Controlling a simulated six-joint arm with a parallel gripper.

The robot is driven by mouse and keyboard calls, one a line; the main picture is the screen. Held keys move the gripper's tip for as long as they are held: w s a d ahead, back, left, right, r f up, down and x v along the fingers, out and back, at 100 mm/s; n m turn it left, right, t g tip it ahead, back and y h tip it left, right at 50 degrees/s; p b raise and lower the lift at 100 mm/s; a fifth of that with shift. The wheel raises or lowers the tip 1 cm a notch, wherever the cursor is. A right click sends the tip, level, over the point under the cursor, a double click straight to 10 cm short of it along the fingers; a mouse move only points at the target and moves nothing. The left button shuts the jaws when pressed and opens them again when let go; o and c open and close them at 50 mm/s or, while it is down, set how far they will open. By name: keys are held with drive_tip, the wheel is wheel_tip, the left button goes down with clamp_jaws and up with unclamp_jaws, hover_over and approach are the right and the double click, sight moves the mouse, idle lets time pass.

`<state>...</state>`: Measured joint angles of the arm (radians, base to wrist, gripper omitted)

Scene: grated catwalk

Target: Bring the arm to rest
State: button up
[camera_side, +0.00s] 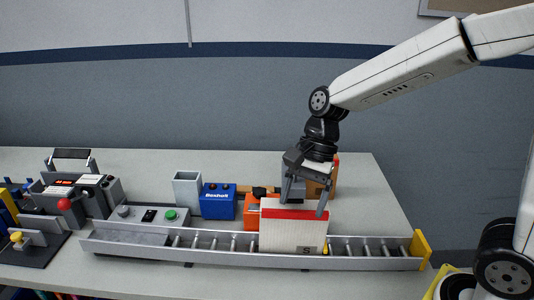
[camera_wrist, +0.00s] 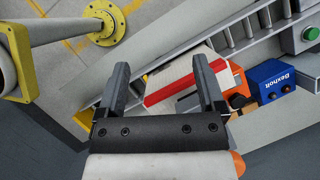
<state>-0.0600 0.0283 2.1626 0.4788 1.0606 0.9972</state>
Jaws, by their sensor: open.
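My gripper (camera_side: 302,209) is open, its fingers pointing down at the top of a white box with a red band (camera_side: 284,236). In the wrist view, my gripper (camera_wrist: 161,64) shows its two fingers spread wide, with the white box (camera_wrist: 172,76) showing between them and behind the right finger. I cannot tell whether a finger touches the box. The box stands upright on the roller conveyor (camera_side: 375,262), towards its right part. My arm reaches in from the upper right.
Behind the conveyor are a blue box (camera_side: 218,203), an orange item (camera_side: 253,222) and a grey open bin (camera_side: 187,193). A control panel with a green button (camera_side: 170,214) and machines with a red knob (camera_side: 64,204) are at the left.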

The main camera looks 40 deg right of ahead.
drive_tip(key=s+d+f+n+t+h, duration=0.3)
drive_tip(key=d+f+n, duration=0.6)
drive_tip(key=n, duration=0.4)
drive_tip(key=shift+s+f+n+t+h, duration=0.3)
drive_tip(key=shift+s+f+n+h, duration=0.1)
drive_tip(key=shift+f+h, duration=0.45)
